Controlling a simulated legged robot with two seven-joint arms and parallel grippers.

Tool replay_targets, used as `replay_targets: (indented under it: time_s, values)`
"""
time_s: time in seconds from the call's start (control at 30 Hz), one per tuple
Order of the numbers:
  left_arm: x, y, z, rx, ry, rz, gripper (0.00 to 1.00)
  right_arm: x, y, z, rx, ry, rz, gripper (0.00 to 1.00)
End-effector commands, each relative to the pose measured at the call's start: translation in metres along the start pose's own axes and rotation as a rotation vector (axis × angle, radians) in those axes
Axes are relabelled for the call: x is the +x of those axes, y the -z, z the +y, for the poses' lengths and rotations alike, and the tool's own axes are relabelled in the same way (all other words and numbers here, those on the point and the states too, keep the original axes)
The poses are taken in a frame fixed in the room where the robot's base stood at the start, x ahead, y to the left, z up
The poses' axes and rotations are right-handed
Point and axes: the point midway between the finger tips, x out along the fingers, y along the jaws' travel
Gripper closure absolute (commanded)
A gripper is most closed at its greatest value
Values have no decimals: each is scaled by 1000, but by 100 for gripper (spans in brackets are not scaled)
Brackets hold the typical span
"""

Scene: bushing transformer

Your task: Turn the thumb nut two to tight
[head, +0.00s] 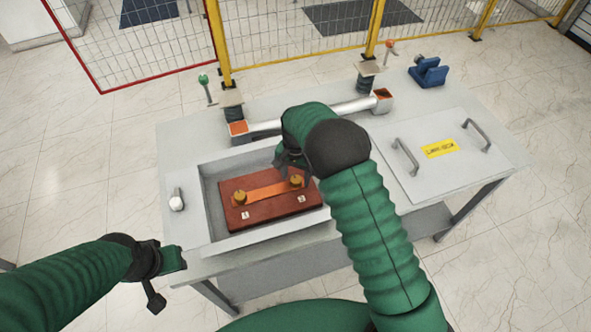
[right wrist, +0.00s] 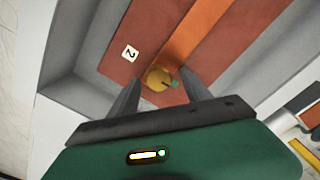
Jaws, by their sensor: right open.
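Thumb nut two (head: 296,181) is a brass knob at the right end of an orange bar (head: 267,190) on a red-brown block (head: 272,212). In the right wrist view the nut (right wrist: 156,76) lies beyond and between my fingertips, near the label "2" (right wrist: 130,53). It has a dark line and a green spot beside it. My right gripper (head: 288,163) is open above the nut; I cannot tell whether it touches. It also shows in the right wrist view (right wrist: 160,92). My left gripper (head: 175,259) is off the table's front left; its jaw state is unclear.
The block sits in a recessed tray (head: 213,210) with raised walls. Another brass nut (head: 240,198) stands at the bar's left end. A lid (head: 428,165) with two handles lies right. A silver tube (head: 312,118) and posts stand behind. A white knob (head: 177,203) is at left.

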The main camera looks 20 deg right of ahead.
Motion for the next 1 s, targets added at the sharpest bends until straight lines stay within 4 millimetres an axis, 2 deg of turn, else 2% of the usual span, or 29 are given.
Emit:
replay_targets:
  time_s: [0.17,0.5,0.6,0.77,1.0]
  values:
    - [5,-1,0,0,0,0,64,-27,1,-1,0,4,3,43]
    - [14,-3,0,0,0,0,64,-125,2,-2,0,4,4,43]
    - [14,-3,0,0,0,0,64,-146,2,-2,1,2,2,43]
    - [15,-3,0,0,0,0,64,-164,2,-2,0,0,1,43]
    - [14,-3,0,0,0,0,64,-166,2,-2,0,-1,0,43]
